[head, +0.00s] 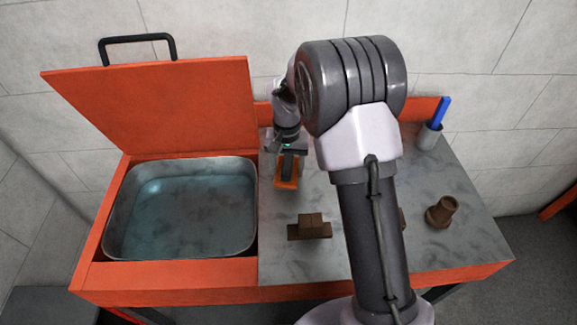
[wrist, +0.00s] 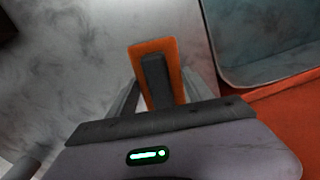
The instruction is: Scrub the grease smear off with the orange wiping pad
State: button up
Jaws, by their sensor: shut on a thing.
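The orange wiping pad (head: 287,184) has a dark grip block on its back. It is at the back left of the grey worktop (head: 280,262), near the basin's right edge. My gripper (head: 289,164) is shut on the dark block, and the orange pad shows beyond the fingers. In the wrist view the pad (wrist: 152,45) sits between the two fingers (wrist: 157,92). I cannot tell whether the pad touches the worktop. The worktop has dark mottled patches, and I cannot pick out the grease smear among them. My arm hides part of the worktop.
A water-filled metal basin (head: 250,222) with a raised orange lid (head: 160,105) is at the left. A brown stepped block (head: 310,229) stands at the front, a brown fitting (head: 441,211) at the right. A grey cup (head: 428,137) holds a blue-handled item (head: 441,112) at the back right.

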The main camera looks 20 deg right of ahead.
jog(key=r+p, duration=0.2)
jog(key=r, duration=0.1)
jog(key=shift+a, duration=0.2)
notch_tip(320, 180, up, 5)
jog(key=p, duration=0.4)
dwell(0.4)
